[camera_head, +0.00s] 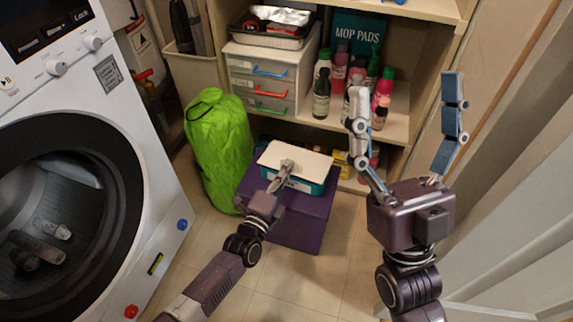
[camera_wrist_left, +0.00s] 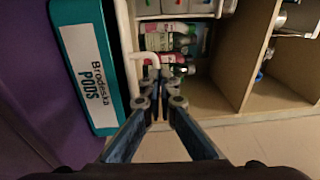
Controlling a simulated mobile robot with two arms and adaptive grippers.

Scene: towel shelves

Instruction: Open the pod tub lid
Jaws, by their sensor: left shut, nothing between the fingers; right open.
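The pod tub (camera_head: 318,187) is a teal box with a white lid (camera_head: 300,158), standing on a purple box. In the left wrist view the tub (camera_wrist_left: 85,70) shows sideways with its "PODS" label, and the white lid (camera_wrist_left: 129,60) shows edge-on with a hooked white tab. My left gripper (camera_head: 287,166) is shut and empty at the lid's near side; in its wrist view its fingertips (camera_wrist_left: 164,80) are close by the tab. I cannot tell whether they touch it or whether the lid is raised. My right gripper (camera_head: 405,88) is open and empty, off to the right.
The purple box (camera_head: 300,222) stands on the tiled floor before a shelf unit. A green bag (camera_head: 220,150) is left of it, and a washing machine (camera_head: 150,190) is further left. Bottles (camera_head: 321,92) and a drawer unit (camera_head: 262,80) fill the shelf behind.

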